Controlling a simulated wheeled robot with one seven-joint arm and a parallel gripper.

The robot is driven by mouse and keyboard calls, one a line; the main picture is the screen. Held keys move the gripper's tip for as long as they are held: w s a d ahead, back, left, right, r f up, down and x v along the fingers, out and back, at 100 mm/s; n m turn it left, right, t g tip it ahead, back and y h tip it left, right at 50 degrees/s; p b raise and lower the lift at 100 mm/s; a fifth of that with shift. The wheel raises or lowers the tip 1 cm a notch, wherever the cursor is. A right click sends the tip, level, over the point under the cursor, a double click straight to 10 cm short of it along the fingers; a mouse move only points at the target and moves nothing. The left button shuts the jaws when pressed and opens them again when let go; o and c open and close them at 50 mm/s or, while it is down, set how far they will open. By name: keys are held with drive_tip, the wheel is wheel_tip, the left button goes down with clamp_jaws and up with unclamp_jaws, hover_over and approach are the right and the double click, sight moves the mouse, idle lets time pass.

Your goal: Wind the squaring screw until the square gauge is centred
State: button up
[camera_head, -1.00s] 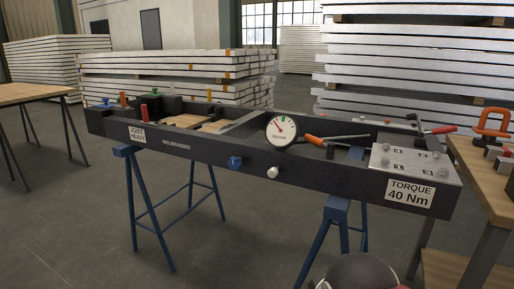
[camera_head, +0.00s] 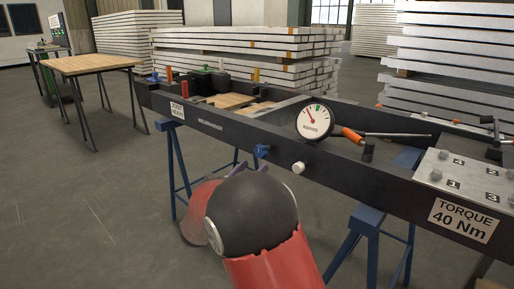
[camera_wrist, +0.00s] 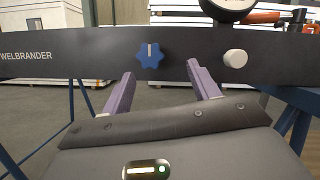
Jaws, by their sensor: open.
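The square gauge (camera_head: 314,122) is a round white dial on the near rail of the dark frame. Its red needle points up and left, off the green mark near the top. A blue star-shaped knob (camera_wrist: 151,55), which looks like the squaring screw, sits on the rail's front face. The knob also shows in the head view (camera_head: 262,151). My gripper (camera_wrist: 160,78) is open, with its two purple fingers apart and nothing between them. The fingertips point at the rail, just below and either side of the knob, without visible contact. The gauge face is cut off in the wrist view.
A white round knob (camera_wrist: 235,58) stands on the rail right of the blue one. An orange-handled tool (camera_head: 353,135) lies beside the gauge. Blue trestles (camera_head: 367,221) carry the frame. A wooden table (camera_head: 91,64) stands at left, with clear floor before it.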

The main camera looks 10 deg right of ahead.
sight(258, 154)
drive_tip(key=shift+w+a+r+n+t, duration=0.15)
drive_tip(key=shift+w+n+t, duration=0.1)
drive_tip(key=shift+w, duration=0.15)
drive_tip(key=shift+w+a+n+t, duration=0.15)
drive_tip(key=shift+w+n, duration=0.1)
drive_tip(key=shift+w, duration=0.1)
drive_tip(key=x, duration=0.7)
drive_tip(key=shift+p, duration=0.35)
drive_tip(key=shift+c, duration=0.4)
drive_tip(key=c, duration=0.9)
drive_tip(key=shift+m+b, duration=0.4)
drive_tip(key=shift+m, duration=0.1)
